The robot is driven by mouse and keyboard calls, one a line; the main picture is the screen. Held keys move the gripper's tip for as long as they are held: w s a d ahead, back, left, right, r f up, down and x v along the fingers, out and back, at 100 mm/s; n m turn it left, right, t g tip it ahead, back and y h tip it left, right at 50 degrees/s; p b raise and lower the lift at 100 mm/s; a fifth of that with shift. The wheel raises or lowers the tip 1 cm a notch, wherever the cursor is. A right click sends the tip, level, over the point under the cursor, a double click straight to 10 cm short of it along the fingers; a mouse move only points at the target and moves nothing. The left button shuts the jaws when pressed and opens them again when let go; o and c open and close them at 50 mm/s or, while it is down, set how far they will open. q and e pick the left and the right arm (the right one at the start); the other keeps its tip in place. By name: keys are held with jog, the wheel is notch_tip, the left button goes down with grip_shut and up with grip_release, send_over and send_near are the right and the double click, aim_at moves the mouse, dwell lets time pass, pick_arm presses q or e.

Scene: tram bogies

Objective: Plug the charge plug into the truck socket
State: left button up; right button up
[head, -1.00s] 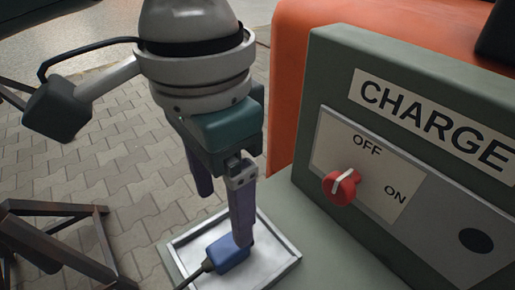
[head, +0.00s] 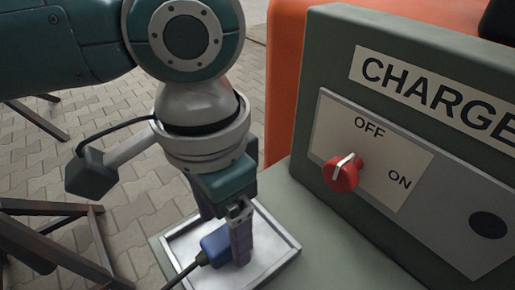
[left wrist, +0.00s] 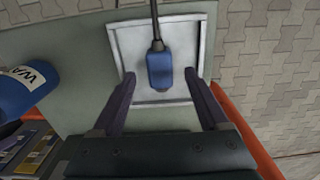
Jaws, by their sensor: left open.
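The blue charge plug (head: 214,248) lies in a shallow pale tray (head: 283,262) with its dark cable running off at the front. My left gripper (head: 226,246) is open and low over the tray. In the head view one finger stands in front of the plug and hides part of it. In the left wrist view the plug (left wrist: 159,70) shows between and a little beyond the two spread fingertips. A dark round opening (head: 488,225), which looks like the socket, sits on the grey plate of the CHARGE panel. My right gripper is not in view.
A red OFF/ON knob (head: 342,173) stands out from the panel (head: 330,60), pointing near OFF. An orange body (head: 283,75) rises behind. Brown metal trestles (head: 70,250) stand at left on paving. A blue labelled container (left wrist: 25,90) shows in the left wrist view.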

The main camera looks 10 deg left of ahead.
aim_at(227, 242)
pick_arm(q)
notch_tip(227, 242, down, 3)
jog(key=shift+r+b, duration=0.1)
jog(key=shift+b, duration=0.2)
grip_shut()
dwell(0.5)
